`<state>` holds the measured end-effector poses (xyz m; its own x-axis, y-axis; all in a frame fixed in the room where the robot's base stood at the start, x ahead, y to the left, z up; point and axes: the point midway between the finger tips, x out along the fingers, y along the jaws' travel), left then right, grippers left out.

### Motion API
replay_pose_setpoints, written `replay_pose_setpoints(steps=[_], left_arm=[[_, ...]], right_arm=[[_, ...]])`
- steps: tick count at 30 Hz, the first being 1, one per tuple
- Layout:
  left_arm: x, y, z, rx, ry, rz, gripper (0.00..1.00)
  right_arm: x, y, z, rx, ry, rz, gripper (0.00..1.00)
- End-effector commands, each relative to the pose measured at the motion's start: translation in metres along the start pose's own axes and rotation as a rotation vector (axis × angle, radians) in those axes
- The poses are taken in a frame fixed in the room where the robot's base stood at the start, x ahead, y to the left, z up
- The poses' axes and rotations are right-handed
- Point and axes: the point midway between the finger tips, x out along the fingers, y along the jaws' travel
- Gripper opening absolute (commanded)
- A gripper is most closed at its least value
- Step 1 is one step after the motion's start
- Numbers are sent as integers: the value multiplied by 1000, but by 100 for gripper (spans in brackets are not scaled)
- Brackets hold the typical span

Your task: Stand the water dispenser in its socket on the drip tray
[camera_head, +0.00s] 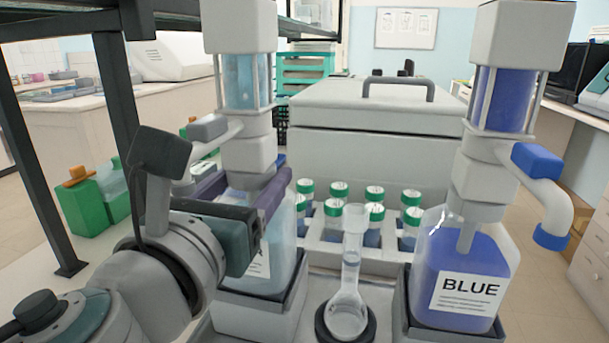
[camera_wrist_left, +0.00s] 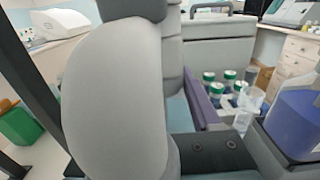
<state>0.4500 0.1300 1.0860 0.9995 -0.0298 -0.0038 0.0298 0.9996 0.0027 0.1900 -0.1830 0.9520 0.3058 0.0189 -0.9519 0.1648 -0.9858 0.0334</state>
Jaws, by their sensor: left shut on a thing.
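The water dispenser, a clear bottle (camera_head: 270,247) with pale blue liquid and a tall grey pump top (camera_head: 240,30), stands about upright at the left of the drip tray. My left gripper (camera_head: 238,192) is shut on it around the neck, just below the pump collar. The bottle's lower part is within the grey walls of the left socket (camera_head: 262,318); whether its base rests on the socket floor is hidden. My arm and gripper cover part of the bottle and its label. In the left wrist view, a large pale rounded shape blocks much of the scene. My right gripper is not seen.
The BLUE dispenser (camera_head: 465,265) stands in the right socket; it also shows in the left wrist view (camera_wrist_left: 298,118). A glass flask (camera_head: 348,295) stands on a dark ring between them. Green-capped bottles (camera_head: 338,190) stand behind, before a grey lidded box (camera_head: 375,105). A dark frame post (camera_head: 38,165) stands left.

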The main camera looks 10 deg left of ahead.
Motion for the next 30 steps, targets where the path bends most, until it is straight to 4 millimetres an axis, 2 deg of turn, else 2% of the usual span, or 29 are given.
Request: replay_pose_setpoints(steps=[8, 9, 17, 18, 26, 30], left_arm=[[1, 0, 2, -1, -8, -1, 6], [1, 0, 2, -1, -8, -1, 68], [0, 0, 0, -1, -3, -1, 97], [0, 0, 0, -1, -3, -1, 99], [-2, 0, -4, -1, 6, 0, 99], [-17, 0, -4, -1, 5, -2, 99]], right_arm=[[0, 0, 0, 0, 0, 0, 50], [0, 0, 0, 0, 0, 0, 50], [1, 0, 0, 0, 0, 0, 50], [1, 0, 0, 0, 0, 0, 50], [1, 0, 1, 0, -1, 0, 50], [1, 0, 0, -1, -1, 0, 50]])
